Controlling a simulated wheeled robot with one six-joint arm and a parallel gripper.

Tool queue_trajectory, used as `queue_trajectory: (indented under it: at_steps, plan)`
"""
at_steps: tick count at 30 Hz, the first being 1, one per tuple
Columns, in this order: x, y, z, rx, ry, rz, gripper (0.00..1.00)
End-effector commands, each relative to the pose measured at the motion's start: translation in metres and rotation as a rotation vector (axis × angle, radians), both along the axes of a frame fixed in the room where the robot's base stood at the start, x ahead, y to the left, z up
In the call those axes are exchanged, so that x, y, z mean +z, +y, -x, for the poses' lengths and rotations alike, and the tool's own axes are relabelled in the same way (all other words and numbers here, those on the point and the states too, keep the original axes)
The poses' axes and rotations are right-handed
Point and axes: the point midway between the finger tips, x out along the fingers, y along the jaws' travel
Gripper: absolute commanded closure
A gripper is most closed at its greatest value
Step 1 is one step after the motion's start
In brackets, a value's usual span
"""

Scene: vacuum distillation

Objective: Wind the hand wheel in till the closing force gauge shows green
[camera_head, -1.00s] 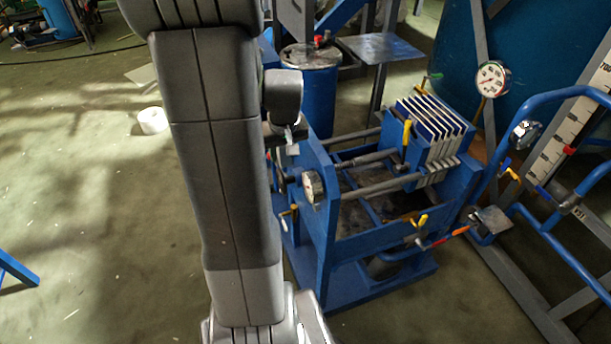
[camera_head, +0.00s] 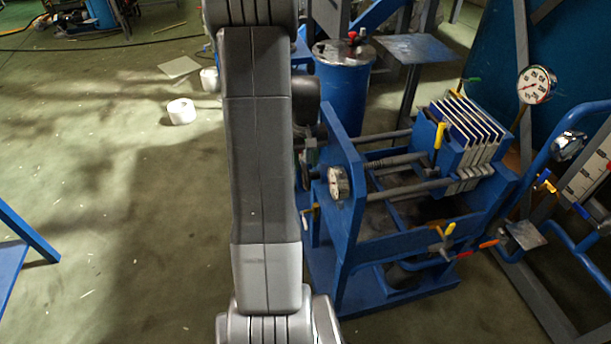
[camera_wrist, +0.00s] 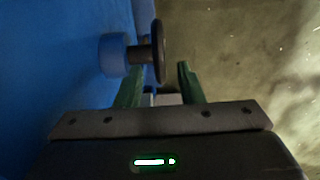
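The hand wheel (camera_wrist: 159,52) shows in the wrist view as a dark disc, nearly edge-on, on a short shaft from a blue hub (camera_wrist: 113,55). My gripper (camera_wrist: 160,80) has its two green fingers apart, with a gap between them. The wheel is ahead of the fingers, roughly in line with the gap; I cannot tell whether they touch. In the head view my arm hides most of the wheel side. A round white gauge (camera_head: 338,183) sits on the blue end plate (camera_head: 350,215) of the press; its reading is too small to tell.
The press carries a stack of blue and white plates (camera_head: 465,130) and a yellow-handled valve (camera_head: 440,240). Another gauge (camera_head: 537,84) stands at the right. A blue drum (camera_head: 343,85) is behind.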

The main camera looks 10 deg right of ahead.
Motion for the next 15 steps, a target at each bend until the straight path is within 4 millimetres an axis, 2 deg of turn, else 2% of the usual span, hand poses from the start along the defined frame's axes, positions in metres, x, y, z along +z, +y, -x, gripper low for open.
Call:
queue_trajectory:
  at_steps: [1, 6, 10, 15]
  plan:
    - [-0.012, 0.000, 0.001, 0.000, 0.004, -0.001, 0.65]
    - [-0.040, 0.000, 0.000, 0.000, 0.002, -0.001, 0.65]
    - [-0.053, 0.000, 0.000, 0.000, 0.001, 0.000, 0.65]
    - [-0.058, 0.000, 0.000, 0.000, -0.002, 0.000, 0.65]
